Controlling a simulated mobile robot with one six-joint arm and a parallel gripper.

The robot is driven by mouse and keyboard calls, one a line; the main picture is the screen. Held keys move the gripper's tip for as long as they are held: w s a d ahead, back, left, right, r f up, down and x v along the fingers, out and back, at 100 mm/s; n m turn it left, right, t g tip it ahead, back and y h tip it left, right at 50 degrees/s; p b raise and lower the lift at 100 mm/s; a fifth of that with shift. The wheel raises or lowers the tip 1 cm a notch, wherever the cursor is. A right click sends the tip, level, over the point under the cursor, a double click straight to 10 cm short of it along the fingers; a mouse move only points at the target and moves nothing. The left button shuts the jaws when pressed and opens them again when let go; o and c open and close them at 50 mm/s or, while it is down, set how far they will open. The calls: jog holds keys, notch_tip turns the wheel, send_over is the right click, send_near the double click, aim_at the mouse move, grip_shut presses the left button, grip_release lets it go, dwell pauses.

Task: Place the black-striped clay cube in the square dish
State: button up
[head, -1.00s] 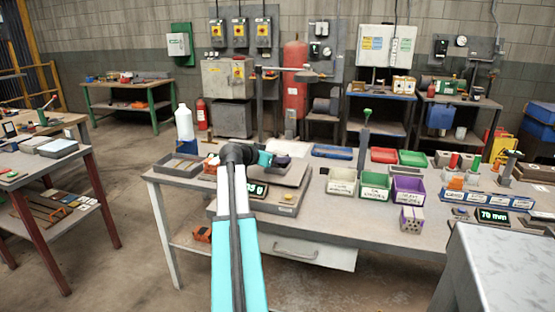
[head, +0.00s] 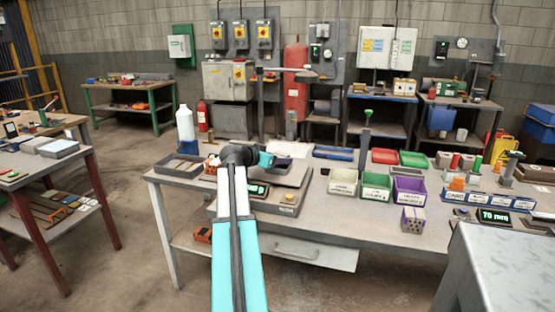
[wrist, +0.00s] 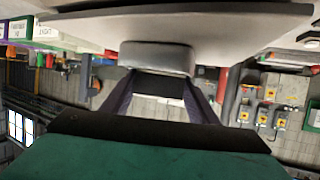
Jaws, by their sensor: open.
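My gripper (head: 266,159), teal at its end, hangs over the scale (head: 286,198) on the middle bench. In the wrist view its two dark fingers (wrist: 160,88) stand apart, and a grey rounded block shows beyond and between them; I cannot tell what it is. A small clay-coloured block with dark marks (head: 413,220) sits at the bench's front edge, right of the gripper and clear of it. I cannot tell whether it is the black-striped cube. A shallow grey tray (head: 180,167) lies at the bench's left; I cannot confirm that it is the square dish.
White, green and purple bins (head: 408,190) stand mid-bench, with red and green trays (head: 384,156) behind. A white bottle (head: 185,123) stands at the back left. A grey surface (head: 505,265) fills the lower right.

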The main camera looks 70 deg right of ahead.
jog(key=shift+s+a+f, duration=0.15)
jog(key=shift+s+f, duration=0.1)
jog(key=shift+f, duration=0.25)
jog(key=shift+r+p, duration=0.35)
jog(key=shift+p, duration=0.25)
jog(key=v, duration=1.2)
jog(key=shift+w+r+b, duration=0.15)
jog(key=shift+r+b, duration=0.15)
jog(key=shift+r, duration=0.05)
jog(key=shift+d, duration=0.25)
